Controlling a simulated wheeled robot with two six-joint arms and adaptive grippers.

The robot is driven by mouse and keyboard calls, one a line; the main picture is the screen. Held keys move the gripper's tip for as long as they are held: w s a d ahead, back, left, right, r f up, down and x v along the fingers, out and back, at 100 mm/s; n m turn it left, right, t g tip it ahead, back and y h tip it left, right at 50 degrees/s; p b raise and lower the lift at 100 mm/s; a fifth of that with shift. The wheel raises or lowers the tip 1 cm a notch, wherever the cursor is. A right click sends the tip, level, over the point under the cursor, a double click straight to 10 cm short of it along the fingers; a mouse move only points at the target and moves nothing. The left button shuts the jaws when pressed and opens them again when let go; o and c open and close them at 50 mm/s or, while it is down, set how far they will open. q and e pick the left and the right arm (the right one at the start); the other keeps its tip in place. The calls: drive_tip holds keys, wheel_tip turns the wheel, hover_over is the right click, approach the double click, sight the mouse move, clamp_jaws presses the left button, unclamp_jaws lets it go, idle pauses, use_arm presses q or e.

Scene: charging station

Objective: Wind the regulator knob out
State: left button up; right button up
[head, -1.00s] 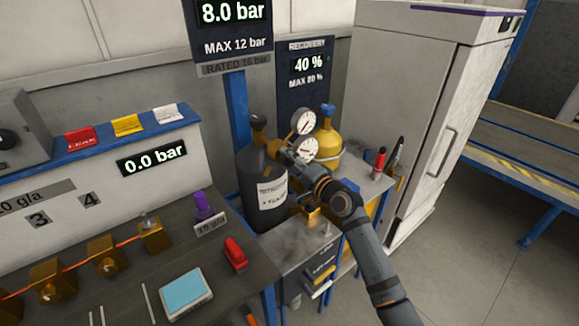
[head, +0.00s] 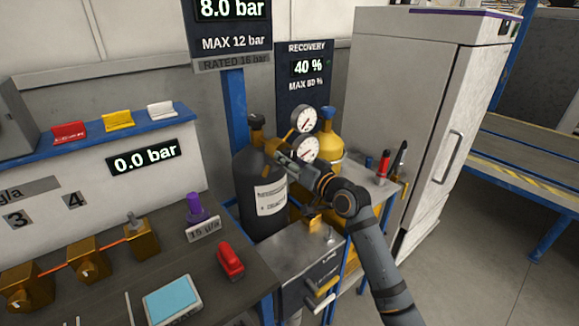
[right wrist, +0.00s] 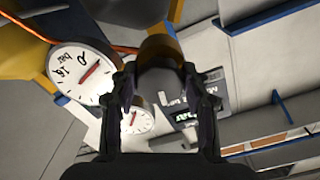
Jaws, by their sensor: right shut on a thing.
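My right gripper (head: 275,150) reaches in from the lower right and is at the regulator on the dark gas cylinder (head: 262,185). In the right wrist view the dark, round regulator knob (right wrist: 160,84) sits between my two fingers, and they are shut on it. In the head view the gripper hides the knob. Two white gauges with red needles, an upper one (head: 305,119) and a lower one (head: 306,149), stand just behind the gripper; they also show in the right wrist view (right wrist: 82,73). My left gripper is not in view.
A yellow cylinder (head: 331,140) stands close behind my right wrist. A grey cabinet (head: 410,110) is to the right. The bench (head: 222,280) at left carries brass valves (head: 89,262), a red object (head: 230,261) and a purple knob (head: 194,207). Displays read 8.0 bar, 0.0 bar and 40 %.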

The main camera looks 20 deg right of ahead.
drive_tip(key=shift+f+n+b, duration=0.2)
drive_tip(key=shift+n+b, duration=0.45)
drive_tip(key=shift+n, duration=0.35)
drive_tip(key=o, duration=1.2)
drive_tip(key=shift+r, duration=0.1)
drive_tip(key=shift+c, duration=0.2)
drive_tip(key=v, duration=0.7)
drive_tip(key=shift+s, duration=0.25)
drive_tip(key=shift+d, duration=0.15)
